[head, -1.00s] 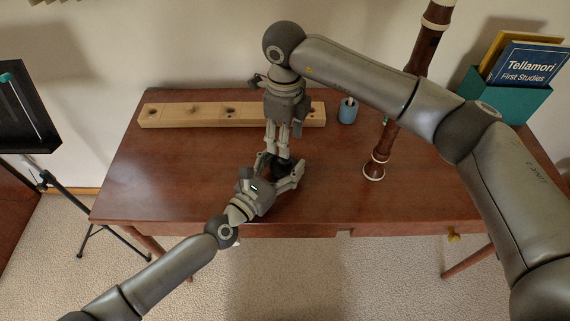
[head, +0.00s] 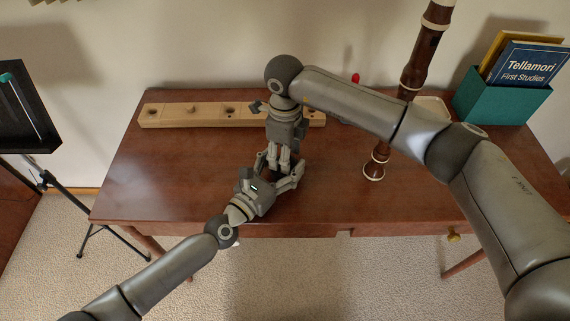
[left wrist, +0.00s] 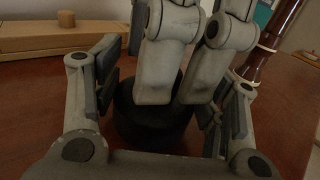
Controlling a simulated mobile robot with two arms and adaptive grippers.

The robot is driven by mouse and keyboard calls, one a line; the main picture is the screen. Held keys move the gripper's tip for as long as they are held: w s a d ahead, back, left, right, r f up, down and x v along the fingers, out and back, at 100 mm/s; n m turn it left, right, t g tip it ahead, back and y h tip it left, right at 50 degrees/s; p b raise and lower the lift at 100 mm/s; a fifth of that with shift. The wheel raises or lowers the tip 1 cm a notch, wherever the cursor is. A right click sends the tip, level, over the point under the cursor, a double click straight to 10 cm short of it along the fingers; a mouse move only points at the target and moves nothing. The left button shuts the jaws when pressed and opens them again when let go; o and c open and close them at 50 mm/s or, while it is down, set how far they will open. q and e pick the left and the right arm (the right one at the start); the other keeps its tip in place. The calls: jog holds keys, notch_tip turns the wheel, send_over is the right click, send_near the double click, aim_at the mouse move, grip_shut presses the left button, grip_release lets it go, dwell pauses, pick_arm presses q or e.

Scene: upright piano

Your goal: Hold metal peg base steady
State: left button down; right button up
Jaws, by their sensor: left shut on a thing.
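The peg base, a dark round block (left wrist: 150,118), stands on the desk in the left wrist view. In the head view it is mostly hidden behind the grippers. My left gripper (head: 280,176) reaches in from the front, its two fingers on either side of the base and shut on it; its fingers also frame the base in the left wrist view. My right gripper (head: 285,160) points straight down over the base. Its fingers (left wrist: 188,85) cover part of the base in the left wrist view. Whether they hold a peg is hidden.
A long wooden block with holes (head: 190,115) lies along the back of the brown desk (head: 170,170). A dark woodwind joint (head: 415,65) stands at the right. A teal book box (head: 505,100) is at the back right. A music stand (head: 25,105) is at the left.

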jog(key=shift+f, duration=0.75)
jog(key=shift+c, duration=0.5)
grip_shut()
jog(key=m, duration=0.6)
jog(key=shift+m, duration=0.4)
jog(key=shift+o, duration=0.7)
grip_release()
jog(key=shift+r, duration=0.1)
